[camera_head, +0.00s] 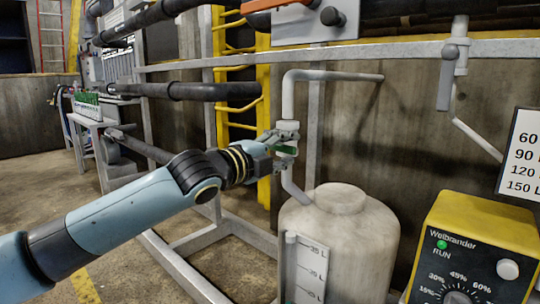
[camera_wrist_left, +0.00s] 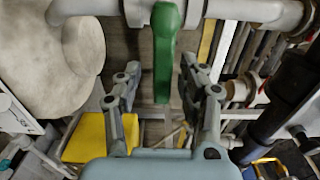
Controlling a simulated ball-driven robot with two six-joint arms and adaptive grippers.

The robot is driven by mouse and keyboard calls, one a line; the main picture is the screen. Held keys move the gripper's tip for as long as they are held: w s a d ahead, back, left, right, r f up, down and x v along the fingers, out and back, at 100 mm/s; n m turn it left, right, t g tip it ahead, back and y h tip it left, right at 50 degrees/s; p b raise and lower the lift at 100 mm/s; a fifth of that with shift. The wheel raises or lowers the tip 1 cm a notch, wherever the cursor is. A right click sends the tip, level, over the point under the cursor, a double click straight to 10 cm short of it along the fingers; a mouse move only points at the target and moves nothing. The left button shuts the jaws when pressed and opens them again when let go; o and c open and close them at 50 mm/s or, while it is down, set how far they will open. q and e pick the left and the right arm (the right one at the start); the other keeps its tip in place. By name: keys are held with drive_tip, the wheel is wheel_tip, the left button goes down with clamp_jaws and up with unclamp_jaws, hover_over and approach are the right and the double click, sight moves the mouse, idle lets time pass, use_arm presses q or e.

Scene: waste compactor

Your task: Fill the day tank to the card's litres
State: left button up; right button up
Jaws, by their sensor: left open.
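The pale day tank (camera_head: 350,228) stands at the lower middle of the head view. A clear-fronted gauge strip (camera_head: 308,268) with litre marks is on its front; the liquid level is not readable. A grey pipe (camera_head: 288,98) comes down above the tank, with a green-handled valve in it. My left gripper (camera_head: 284,143) is at this valve, open. In the left wrist view the green lever (camera_wrist_left: 164,55) lies between its two spread fingers; I cannot tell whether they touch it. A white card (camera_head: 523,155) reading 60, 90, 120, 150 L is cut off at the right edge.
A yellow-topped Welbrander control box (camera_head: 485,225) with a green RUN light and percent dial stands at lower right. A grey rail (camera_head: 400,52) and dark pipes (camera_head: 190,91) run along the wall. A yellow ladder (camera_head: 262,110) is behind my gripper. Floor at left is open.

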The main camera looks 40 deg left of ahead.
use_arm(q)
drive_tip(key=s, duration=1.1)
drive_tip(key=shift+s+a, duration=0.35)
drive_tip(key=shift+a, duration=0.1)
